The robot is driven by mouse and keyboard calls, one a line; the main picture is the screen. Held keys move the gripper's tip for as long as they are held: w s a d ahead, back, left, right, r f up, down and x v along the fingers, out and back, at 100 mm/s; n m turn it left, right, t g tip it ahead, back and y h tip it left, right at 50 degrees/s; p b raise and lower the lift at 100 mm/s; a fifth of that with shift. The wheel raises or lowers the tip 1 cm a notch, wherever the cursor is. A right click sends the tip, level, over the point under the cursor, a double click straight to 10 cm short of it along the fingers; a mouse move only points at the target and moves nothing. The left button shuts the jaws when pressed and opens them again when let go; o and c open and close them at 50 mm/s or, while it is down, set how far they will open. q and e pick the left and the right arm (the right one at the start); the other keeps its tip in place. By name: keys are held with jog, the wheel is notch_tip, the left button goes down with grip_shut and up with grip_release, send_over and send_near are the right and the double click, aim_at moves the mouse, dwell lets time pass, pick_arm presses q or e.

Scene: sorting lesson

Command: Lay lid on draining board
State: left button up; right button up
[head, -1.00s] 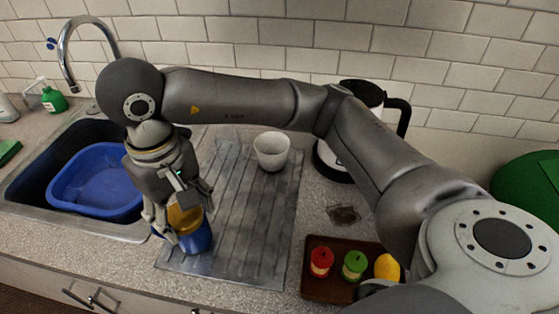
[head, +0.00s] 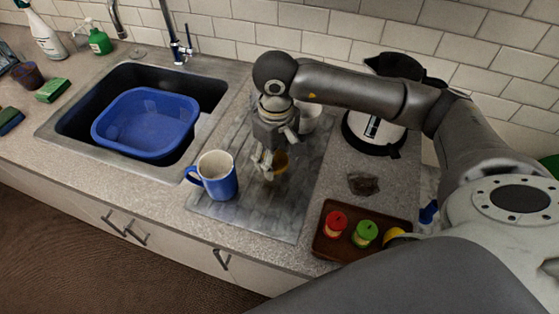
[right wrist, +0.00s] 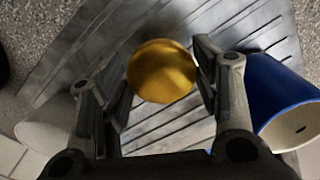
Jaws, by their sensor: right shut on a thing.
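The lid (head: 280,164) is a round, golden-yellow disc. My right gripper (head: 268,162) is shut on it and holds it over the middle of the grey, grooved draining board (head: 255,212). In the right wrist view the lid (right wrist: 162,72) shows between the two fingers; whether it touches the board is hard to tell. The blue mug (head: 221,186), white inside and open at the top, stands upright to the left of the gripper on the board. It also shows at the right of the right wrist view (right wrist: 272,95). My left gripper is not in view.
A white cup (head: 309,117) stands behind my right gripper, partly hidden. The sink with a blue basin (head: 147,124) is at left. A kettle (head: 374,132) and a brown tray (head: 330,246) with red and green-topped jars are at right. The board's front is clear.

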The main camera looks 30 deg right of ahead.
aim_at(280, 159)
jog(key=f+p, duration=0.1)
jog(key=d+f+p, duration=0.1)
jog(key=f, duration=0.1)
jog(key=shift+f, duration=0.5)
jog(key=shift+a, duration=0.1)
jog(key=shift+f, duration=0.1)
jog(key=shift+f, duration=0.1)
jog(key=o, duration=0.8)
jog(key=shift+o, duration=0.2)
